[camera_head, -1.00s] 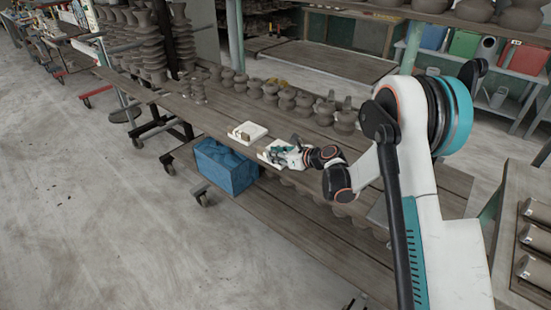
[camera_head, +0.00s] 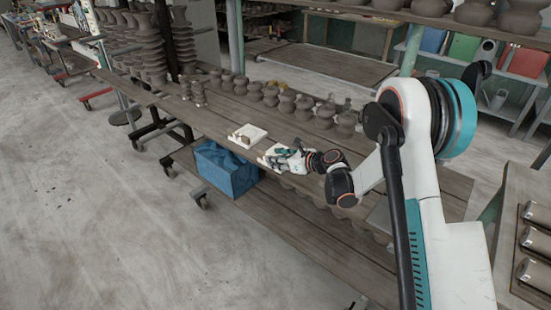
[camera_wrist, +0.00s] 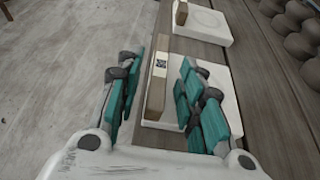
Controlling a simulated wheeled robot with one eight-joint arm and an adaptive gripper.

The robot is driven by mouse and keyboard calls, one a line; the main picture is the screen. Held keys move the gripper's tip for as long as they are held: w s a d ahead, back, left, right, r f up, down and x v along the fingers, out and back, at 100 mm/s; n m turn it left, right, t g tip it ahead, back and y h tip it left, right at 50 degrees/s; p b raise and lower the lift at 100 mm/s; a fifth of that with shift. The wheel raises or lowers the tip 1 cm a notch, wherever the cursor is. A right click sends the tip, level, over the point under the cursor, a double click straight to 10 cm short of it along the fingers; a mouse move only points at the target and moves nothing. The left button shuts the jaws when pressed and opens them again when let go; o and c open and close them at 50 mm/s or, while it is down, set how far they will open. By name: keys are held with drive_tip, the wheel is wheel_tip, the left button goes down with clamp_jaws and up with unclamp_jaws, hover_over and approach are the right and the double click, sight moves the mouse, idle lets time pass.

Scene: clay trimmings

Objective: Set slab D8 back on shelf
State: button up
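A white slab with a wooden block (camera_wrist: 157,95) on its left side lies under my gripper (camera_wrist: 163,62) in the wrist view. The block carries a small black-and-white marker. The white slab (camera_wrist: 222,82) also shows in the head view (camera_head: 264,160), partly hidden by my gripper (camera_head: 287,154). My gripper is open, with teal fingers on either side of the block and a visible gap at the left. I cannot tell whether the right fingers touch it. A second white slab (camera_wrist: 210,27) with its own block lies beyond, on the same plank shelf (camera_head: 215,117). No D8 label is readable.
Grey clay pots (camera_head: 287,101) stand in a row along the shelf's far side. A blue crate (camera_head: 224,170) sits below the shelf's near edge. Stacked pots (camera_head: 145,45) stand at the back left. The floor (camera_head: 90,220) at left is clear.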

drive_tip(key=p+v, duration=0.2)
drive_tip(key=v, duration=0.9)
drive_tip(key=s+d+r+n+g+h, duration=0.1)
drive_tip(key=s+d+r+n+h, duration=0.15)
drive_tip(key=s+r+n, duration=0.45)
drive_tip(key=s+d+r+n+h, duration=0.25)
drive_tip(key=s+r+n, duration=0.25)
drive_tip(key=s+r, duration=0.3)
drive_tip(key=s+d+r+n+h, duration=0.1)
drive_tip(key=s+d+n, duration=0.3)
drive_tip(key=s, duration=0.7)
drive_tip(key=s+d+r+n+h, duration=0.1)
drive_tip(key=s+d+n+h, duration=0.3)
drive_tip(key=s+n, duration=0.5)
drive_tip(key=shift+s+d+n+h, duration=0.3)
drive_tip(key=shift+s+d, duration=0.45)
drive_tip(key=shift+s, duration=0.35)
